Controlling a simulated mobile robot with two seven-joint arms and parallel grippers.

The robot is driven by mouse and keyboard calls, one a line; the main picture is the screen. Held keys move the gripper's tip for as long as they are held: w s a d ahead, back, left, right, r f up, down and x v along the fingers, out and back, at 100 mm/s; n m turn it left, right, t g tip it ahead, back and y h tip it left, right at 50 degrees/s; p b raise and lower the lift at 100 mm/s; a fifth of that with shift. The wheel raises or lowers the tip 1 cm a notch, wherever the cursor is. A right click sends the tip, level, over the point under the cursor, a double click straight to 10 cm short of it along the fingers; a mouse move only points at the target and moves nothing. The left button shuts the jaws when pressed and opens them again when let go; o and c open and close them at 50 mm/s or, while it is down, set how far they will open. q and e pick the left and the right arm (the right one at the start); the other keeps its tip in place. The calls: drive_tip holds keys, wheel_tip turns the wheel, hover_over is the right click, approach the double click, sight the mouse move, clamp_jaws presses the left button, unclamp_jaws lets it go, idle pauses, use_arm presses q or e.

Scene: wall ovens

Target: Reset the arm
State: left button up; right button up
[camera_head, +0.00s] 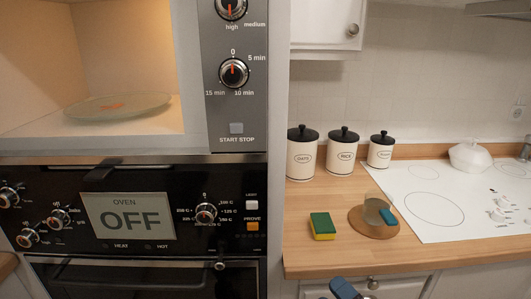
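A dark blue and black part, apparently the tip of my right gripper (345,288), shows at the bottom edge. It is in front of the cabinet below the wooden counter, apart from the things on the counter. Only a small piece of it is in frame, so I cannot tell whether it is open or shut. I see nothing held in the visible part. My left gripper is not in view. The task names no other object.
An open microwave (192,75) with a glass plate (118,106) is above an oven (128,218) reading OFF. The counter (305,248) holds canisters (343,155), a sponge (322,226) and a round board (372,232) with a cup (373,209). A hob (430,211) is right.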

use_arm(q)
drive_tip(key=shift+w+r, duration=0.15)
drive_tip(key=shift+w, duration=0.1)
use_arm(e)
drive_tip(key=s+d+f+m+g+h, duration=0.2)
drive_tip(key=s+d+f+m+h, duration=0.4)
drive_tip(key=m, duration=0.5)
drive_tip(key=s+d+f+m+g+h, duration=0.3)
drive_tip(key=s+d+f+m+h, duration=0.3)
drive_tip(key=s+f+m, duration=0.4)
wheel_tip(320, 180, down, 2)
drive_tip(key=d+m, duration=0.1)
drive_tip(key=m, duration=0.1)
drive_tip(key=shift+s+d+f+m+g, duration=0.2)
drive_tip(key=shift+d+m+g, duration=0.1)
drive_tip(key=shift+d, duration=0.1)
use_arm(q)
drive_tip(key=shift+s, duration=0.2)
use_arm(e)
drive_tip(key=shift+w, duration=0.1)
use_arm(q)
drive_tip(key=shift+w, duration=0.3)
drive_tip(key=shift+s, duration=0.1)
